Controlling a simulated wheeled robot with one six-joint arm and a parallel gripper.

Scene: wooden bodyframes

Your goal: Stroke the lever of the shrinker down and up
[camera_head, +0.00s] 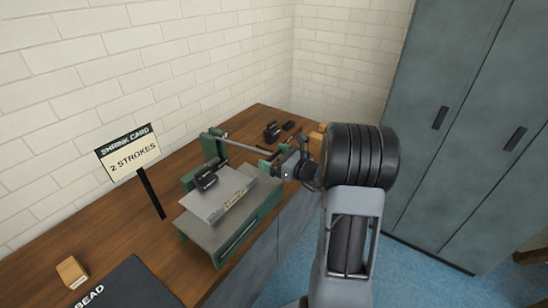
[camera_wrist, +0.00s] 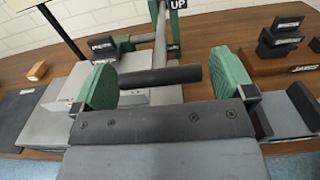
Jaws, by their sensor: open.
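The shrinker (camera_head: 213,147) is a green and grey machine on the wooden bench. Its lever (camera_head: 243,146) is a grey bar reaching from the green post toward my gripper, roughly level in the head view. In the wrist view the lever's black crosswise grip (camera_wrist: 160,77) shows between the green finger pads of my gripper (camera_wrist: 166,84), with a gap on each side. My gripper (camera_head: 279,163) is open; whether the grip is fully between the pads in depth is hard to tell. A black "UP" label (camera_wrist: 176,4) shows behind the grip. A grey sheet (camera_head: 215,200) lies at the machine's jaws.
A "SHRINK CARD, 2 STROKES" sign (camera_head: 129,152) stands left of the shrinker. A wooden block (camera_head: 72,271) and a dark "BEAD" mat (camera_head: 130,286) lie at front left. Dark blocks (camera_head: 271,131) sit on the bench behind. Tall grey-green cabinets (camera_head: 460,130) stand right.

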